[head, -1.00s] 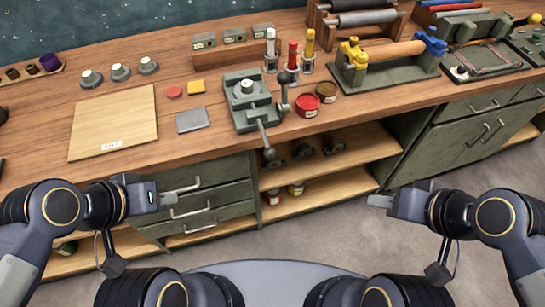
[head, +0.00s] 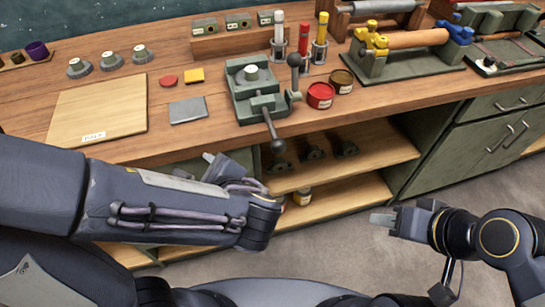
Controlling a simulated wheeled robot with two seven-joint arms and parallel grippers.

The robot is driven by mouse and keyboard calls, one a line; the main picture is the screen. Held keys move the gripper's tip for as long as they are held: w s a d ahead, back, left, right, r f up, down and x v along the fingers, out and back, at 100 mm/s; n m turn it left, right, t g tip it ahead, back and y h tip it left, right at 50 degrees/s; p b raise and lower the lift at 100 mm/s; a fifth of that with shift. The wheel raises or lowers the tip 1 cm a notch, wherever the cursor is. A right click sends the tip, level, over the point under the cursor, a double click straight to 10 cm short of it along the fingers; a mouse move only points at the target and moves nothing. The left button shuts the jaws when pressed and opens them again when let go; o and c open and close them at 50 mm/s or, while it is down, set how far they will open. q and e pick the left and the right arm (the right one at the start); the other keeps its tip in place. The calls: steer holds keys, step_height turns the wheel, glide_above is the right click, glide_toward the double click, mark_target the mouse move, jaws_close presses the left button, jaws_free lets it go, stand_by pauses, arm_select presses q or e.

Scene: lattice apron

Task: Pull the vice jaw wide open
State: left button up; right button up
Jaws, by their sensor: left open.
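The green vice (head: 257,92) stands on the wooden bench top, left of the red tin. A round grey knob sits on its top. A bar handle with a dark ball end (head: 277,146) hangs from its front over the bench edge, and a second dark ball stands upright at its right. My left gripper (head: 203,165) is open, in front of the bench edge and left of the handle, apart from it. My own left forearm hides much of it. My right gripper (head: 384,219) is low over the floor at the right, away from the vice; its finger gap does not show clearly.
A red tin (head: 320,95) and a brown tin (head: 342,81) stand right of the vice. A grey plate (head: 188,110) and a wooden board (head: 98,108) lie to its left. Marker-like tubes (head: 303,44) stand behind. Open shelves (head: 360,163) are below the bench edge.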

arm_select(q)
steer(key=w+d+f+m+t+h+b, duration=0.1)
steer(key=d+m+t, duration=0.3)
steer(key=d, duration=0.2)
steer(key=m+t+h+b, duration=0.2)
steer(key=m+t+h, duration=0.2)
steer(key=m+t, duration=0.15)
glide_toward(279, 152)
steer(key=w+a, duration=0.1)
steer(key=w, duration=0.3)
steer(key=shift+w+d+r+m+g+h, duration=0.15)
steer(key=shift+r+m+g+h, duration=0.05)
steer(key=shift+m+g+h, duration=0.2)
steer(key=w, duration=0.5)
steer(key=w+a, duration=0.1)
steer(key=w, duration=0.1)
steer(key=shift+w+p, duration=0.2)
steer(key=shift+p, duration=0.15)
arm_select(e)
steer(key=f, duration=0.3)
steer(key=shift+w+a+f, duration=0.25)
steer(key=shift+w+f, duration=0.1)
steer(key=shift+f, duration=0.05)
arm_select(q)
jaws_close()
steer(key=shift+s, duration=0.1)
